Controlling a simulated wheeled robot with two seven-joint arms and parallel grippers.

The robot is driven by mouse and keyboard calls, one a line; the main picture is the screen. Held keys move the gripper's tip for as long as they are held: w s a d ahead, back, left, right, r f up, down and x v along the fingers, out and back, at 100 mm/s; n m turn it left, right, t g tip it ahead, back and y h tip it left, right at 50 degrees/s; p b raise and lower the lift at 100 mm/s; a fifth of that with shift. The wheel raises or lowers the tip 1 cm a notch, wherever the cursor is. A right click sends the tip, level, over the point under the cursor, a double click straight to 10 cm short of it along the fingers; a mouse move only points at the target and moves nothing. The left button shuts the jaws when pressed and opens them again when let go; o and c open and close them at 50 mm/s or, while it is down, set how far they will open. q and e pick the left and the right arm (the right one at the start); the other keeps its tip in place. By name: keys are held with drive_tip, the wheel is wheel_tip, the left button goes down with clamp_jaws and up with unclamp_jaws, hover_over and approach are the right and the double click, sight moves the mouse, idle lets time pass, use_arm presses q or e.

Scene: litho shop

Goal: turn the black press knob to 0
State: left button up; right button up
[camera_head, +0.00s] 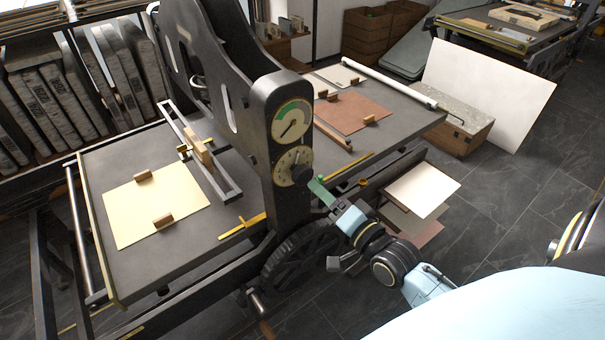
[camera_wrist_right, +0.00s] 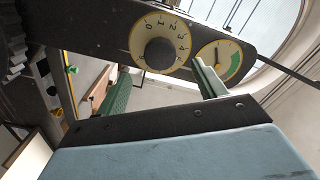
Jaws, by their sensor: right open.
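The black press knob (camera_head: 301,175) sits on a cream numbered dial (camera_head: 286,167) on the front of the press's dark upright. In the right wrist view the knob (camera_wrist_right: 160,55) is round and black, with digits on the dial (camera_wrist_right: 146,25) around it. I cannot make out which number the knob points to. My right gripper (camera_head: 320,190) comes in from the lower right, close to the knob. In the right wrist view its green-padded fingers (camera_wrist_right: 161,70) are open and empty, with the knob beyond the gap between them. My left gripper is out of view.
A gauge with a green arc (camera_head: 291,121) is just above the dial. A dark spoked wheel (camera_head: 302,255) is below. The press bed (camera_head: 150,265) extends left, bearing a cream sheet (camera_head: 150,205) with wooden blocks. A yellow lever (camera_head: 243,226) lies along its edge.

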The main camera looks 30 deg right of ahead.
sight(305, 178)
drive_tip(key=w, duration=0.8)
drive_tip(key=shift+w+a, duration=0.25)
drive_tip(key=shift+a, duration=0.1)
drive_tip(key=shift+c, duration=0.4)
drive_tip(key=c, duration=0.9)
